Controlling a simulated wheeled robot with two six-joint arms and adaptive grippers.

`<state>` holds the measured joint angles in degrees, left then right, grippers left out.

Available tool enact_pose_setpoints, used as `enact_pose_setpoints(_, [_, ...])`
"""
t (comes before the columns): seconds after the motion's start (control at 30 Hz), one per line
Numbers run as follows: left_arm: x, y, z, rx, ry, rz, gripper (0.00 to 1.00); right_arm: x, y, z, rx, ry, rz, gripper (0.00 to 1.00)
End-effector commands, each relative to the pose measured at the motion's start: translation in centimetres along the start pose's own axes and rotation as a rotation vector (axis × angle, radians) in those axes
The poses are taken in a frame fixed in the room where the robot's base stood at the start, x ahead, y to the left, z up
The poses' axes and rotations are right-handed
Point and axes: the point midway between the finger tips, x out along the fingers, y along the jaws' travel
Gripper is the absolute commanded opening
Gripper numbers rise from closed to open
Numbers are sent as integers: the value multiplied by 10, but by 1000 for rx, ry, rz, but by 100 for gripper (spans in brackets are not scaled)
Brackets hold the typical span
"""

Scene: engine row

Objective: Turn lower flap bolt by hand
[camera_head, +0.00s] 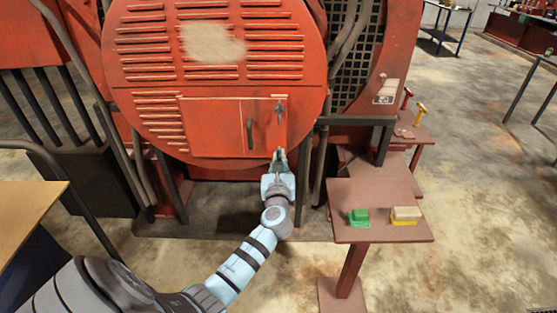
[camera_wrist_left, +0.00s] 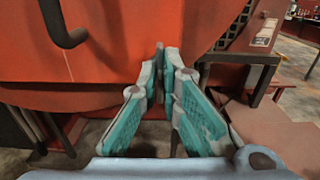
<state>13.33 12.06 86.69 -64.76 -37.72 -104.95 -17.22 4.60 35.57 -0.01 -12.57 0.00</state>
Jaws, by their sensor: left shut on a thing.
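A red flap (camera_head: 215,128) with a dark curved handle (camera_head: 249,133) sits low on the round red engine cover. The upper bolt (camera_head: 280,111) shows at the flap's right edge, clear of my gripper. My left gripper (camera_head: 279,156) reaches up to the flap's lower right corner, and its fingers are closed around the lower flap bolt. The bolt is small and mostly hidden by the fingertips. In the left wrist view, the teal-padded fingers (camera_wrist_left: 164,68) come together at the red panel, and the flap handle (camera_wrist_left: 62,24) is at the upper left. My right gripper is out of view.
A brown stand (camera_head: 380,190) to the right holds a green block (camera_head: 358,217) and a cream and yellow block (camera_head: 405,214). A smaller table (camera_head: 408,132) with red and yellow-handled items stands behind it. Dark posts and pipes flank the cover. Open floor lies right.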

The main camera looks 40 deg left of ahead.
Motion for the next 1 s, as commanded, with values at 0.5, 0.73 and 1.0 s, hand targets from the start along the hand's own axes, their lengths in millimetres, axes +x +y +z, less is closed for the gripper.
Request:
enact_pose_setpoints(0.5, [0, 2, -1, -346, -2, 0, 0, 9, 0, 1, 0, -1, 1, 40])
enact_pose_setpoints(0.73, [0, 4, -2, -566, -3, 0, 0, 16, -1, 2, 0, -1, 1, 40])
enact_pose_setpoints(1.0, [0, 5, -3, -824, -3, 0, 0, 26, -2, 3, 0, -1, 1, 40])
